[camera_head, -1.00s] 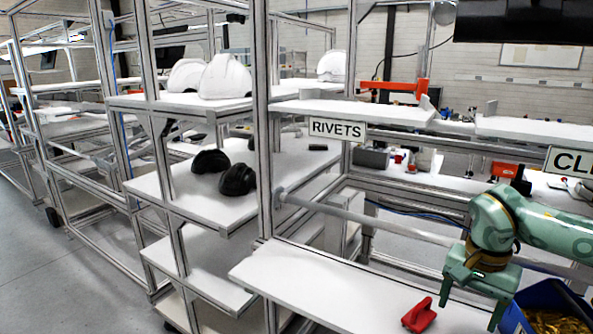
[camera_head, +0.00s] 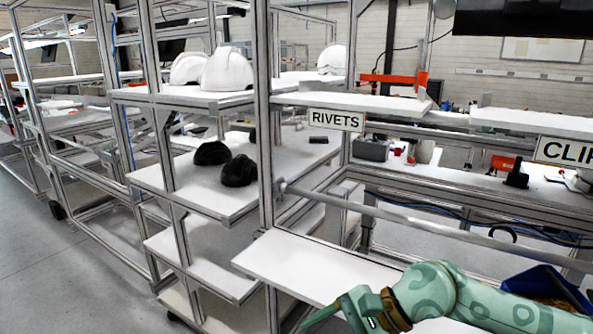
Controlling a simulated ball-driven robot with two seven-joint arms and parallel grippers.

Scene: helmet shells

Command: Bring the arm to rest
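My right arm (camera_head: 440,292) comes in from the lower right, low over the white shelf board (camera_head: 300,262). My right gripper (camera_head: 332,322) is at the bottom edge of the picture, tilted down and to the left. Its two fingers look spread apart with nothing between them, though one is partly cut off by the picture's edge. My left gripper is not in view.
White helmet shells (camera_head: 226,70) stand on the upper shelf and dark shells (camera_head: 238,171) on the shelf below. A blue bin (camera_head: 548,284) with golden pieces stands behind my forearm. A metal rail (camera_head: 400,219) and the RIVETS sign (camera_head: 336,120) are above the board.

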